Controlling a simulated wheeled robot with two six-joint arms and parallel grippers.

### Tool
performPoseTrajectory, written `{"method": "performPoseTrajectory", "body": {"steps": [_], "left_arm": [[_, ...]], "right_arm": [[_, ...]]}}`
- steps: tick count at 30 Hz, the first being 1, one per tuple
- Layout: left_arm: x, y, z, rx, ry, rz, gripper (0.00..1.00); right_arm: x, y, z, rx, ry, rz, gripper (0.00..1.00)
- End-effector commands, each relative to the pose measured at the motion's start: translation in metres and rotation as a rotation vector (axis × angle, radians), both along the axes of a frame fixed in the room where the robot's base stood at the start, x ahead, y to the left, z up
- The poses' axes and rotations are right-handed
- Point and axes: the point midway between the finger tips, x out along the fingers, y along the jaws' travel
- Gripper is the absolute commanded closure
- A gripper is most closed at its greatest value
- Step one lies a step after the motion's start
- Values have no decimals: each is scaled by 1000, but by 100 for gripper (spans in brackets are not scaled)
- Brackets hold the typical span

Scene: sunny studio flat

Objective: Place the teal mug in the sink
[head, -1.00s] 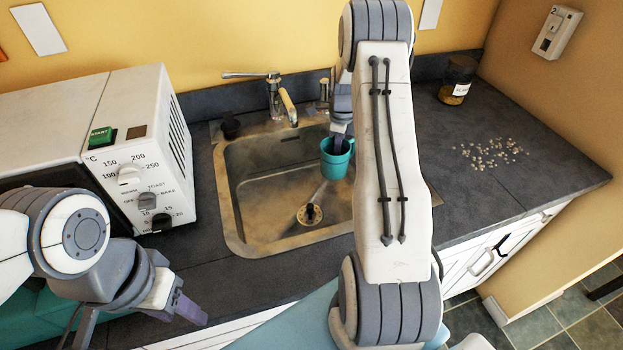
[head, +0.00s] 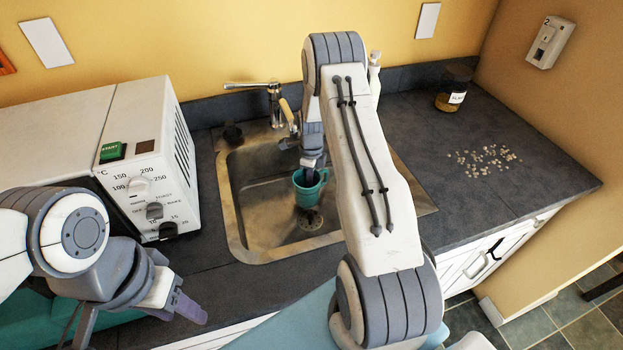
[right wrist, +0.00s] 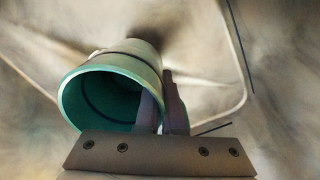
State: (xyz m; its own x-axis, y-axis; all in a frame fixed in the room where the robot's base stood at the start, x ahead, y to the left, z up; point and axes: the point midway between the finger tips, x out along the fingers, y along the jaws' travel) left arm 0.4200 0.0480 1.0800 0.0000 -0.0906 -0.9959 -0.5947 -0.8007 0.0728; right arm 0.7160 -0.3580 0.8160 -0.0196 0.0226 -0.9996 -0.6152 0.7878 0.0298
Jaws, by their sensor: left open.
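The teal mug (head: 309,190) is upright inside the basin of the steel sink (head: 240,220), near the drain; whether it touches the bottom I cannot tell. My right gripper (head: 308,168) reaches down to it from above. In the right wrist view the mug (right wrist: 118,80) shows its open rim, and the fingers of my right gripper (right wrist: 162,110) are closed on its wall, one finger inside and one outside. My left gripper (head: 180,318) is open and empty at the lower left, over the counter's front edge.
A tap (head: 275,105) stands behind the sink. A white toaster oven (head: 150,150) stands left of it. On the right counter are a jar (head: 453,95) and scattered pale bits (head: 485,160). The counter (head: 430,150) between them and the sink is clear.

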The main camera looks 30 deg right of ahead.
Motion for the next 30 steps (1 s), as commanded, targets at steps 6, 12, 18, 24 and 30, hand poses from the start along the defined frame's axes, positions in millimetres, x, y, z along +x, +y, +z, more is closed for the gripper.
{"method": "performPoseTrajectory", "body": {"steps": [6,12,18,24,30], "left_arm": [[0,0,1,0,0,0,50],[0,0,-4,0,0,0,50],[0,0,-8,0,0,0,50],[0,0,-8,0,0,0,50],[0,0,-8,0,0,0,50]], "right_arm": [[1,-1,-2,-1,-2,0,100],[1,-1,-7,-1,-2,0,100],[1,-1,-13,0,-3,0,100],[1,-1,-14,-1,-2,0,76],[0,-1,-14,0,-1,0,66]]}}
